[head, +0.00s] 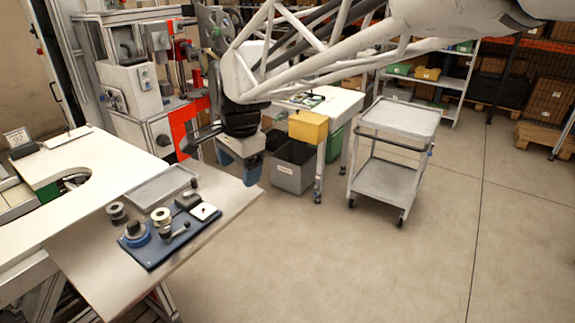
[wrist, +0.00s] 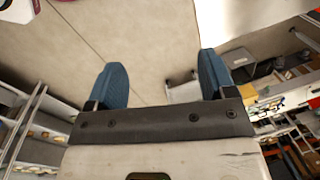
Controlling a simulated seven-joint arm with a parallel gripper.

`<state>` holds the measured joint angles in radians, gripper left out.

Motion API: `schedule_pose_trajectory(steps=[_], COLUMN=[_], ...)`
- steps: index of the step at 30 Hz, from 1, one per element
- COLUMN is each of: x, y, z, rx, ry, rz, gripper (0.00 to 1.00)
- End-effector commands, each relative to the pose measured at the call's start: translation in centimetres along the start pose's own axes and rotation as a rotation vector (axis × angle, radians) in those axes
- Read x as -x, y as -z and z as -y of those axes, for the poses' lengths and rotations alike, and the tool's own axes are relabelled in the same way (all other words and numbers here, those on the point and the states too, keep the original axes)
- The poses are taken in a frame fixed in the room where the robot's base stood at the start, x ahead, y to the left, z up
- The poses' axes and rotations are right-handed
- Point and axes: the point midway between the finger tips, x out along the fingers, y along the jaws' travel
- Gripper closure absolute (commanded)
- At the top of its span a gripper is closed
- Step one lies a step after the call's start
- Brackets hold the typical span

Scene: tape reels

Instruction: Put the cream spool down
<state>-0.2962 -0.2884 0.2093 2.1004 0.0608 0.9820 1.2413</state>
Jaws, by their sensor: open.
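A cream spool (head: 161,215) shows in the head view on the dark blue mat (head: 152,255), which lies on the tabletop at the lower left. A blue reel (head: 136,234) is close to its left, and a grey spool (head: 117,212) stands behind on the left. My gripper (head: 238,168) is in the air beyond the table's right end, up and to the right of the spool and apart from it. In the wrist view its two blue fingers (wrist: 162,78) are spread wide with nothing between them. No spool shows in the wrist view.
A shallow grey tray (head: 160,184) lies behind the mat. A dark block (head: 187,200) and a white square piece (head: 205,211) are at the mat's right. A grey cart (head: 397,125) and a grey bin (head: 291,175) stand beyond on the floor. The right-hand floor is clear.

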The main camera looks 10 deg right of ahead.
Motion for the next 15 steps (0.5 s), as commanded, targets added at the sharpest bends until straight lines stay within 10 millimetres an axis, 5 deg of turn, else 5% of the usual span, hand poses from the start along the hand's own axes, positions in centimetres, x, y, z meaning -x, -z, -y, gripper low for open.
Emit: schedule_pose_trajectory(steps=[15], x=[1.1], y=[2.8], z=[-18.1], rx=[0.605], ry=[0.006], rz=[-0.098], gripper=[0.23])
